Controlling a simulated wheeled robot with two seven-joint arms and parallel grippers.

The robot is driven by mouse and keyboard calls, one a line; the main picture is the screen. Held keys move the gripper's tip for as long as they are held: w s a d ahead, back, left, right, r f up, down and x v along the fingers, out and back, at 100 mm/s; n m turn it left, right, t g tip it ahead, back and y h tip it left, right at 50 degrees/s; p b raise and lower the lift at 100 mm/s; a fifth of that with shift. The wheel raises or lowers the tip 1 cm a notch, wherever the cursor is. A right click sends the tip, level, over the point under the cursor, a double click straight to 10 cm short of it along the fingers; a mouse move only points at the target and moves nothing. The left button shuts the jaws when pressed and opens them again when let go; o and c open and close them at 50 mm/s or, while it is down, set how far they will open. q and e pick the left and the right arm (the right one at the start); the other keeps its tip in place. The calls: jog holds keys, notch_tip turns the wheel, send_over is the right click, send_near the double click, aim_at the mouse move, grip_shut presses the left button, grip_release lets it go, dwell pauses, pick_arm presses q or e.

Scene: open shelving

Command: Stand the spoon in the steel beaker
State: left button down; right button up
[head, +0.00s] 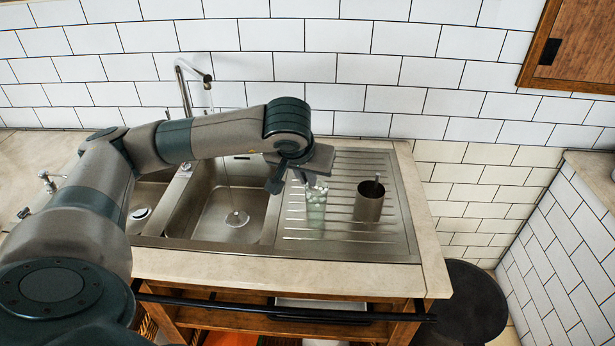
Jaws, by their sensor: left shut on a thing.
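The steel beaker (368,206) stands upright on the ribbed drainboard, right of my left gripper. A dark thin thing (376,180) sticks up out of its mouth; I cannot tell what it is. My left gripper (297,174) is above the drainboard's left part, over a pale greenish glass (315,216) with white bits at its top. It is shut on a thin thing, apparently the spoon, mostly hidden by the fingers. I cannot tell whether its lower end is inside the glass or behind it. My right gripper is out of view.
The sink basin (205,212) with a tall tap (184,90) lies left of the drainboard (395,238). A tiled wall closes the back. A wooden cupboard (578,45) hangs at upper right.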

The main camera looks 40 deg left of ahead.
pick_arm(q)
jog(key=c, duration=1.9)
grip_release()
jog(key=shift+r+p, duration=0.35)
jog(key=shift+p, duration=0.15)
jog(key=b+v, duration=0.2)
jog(key=v, duration=1)
jog(key=shift+f, duration=0.1)
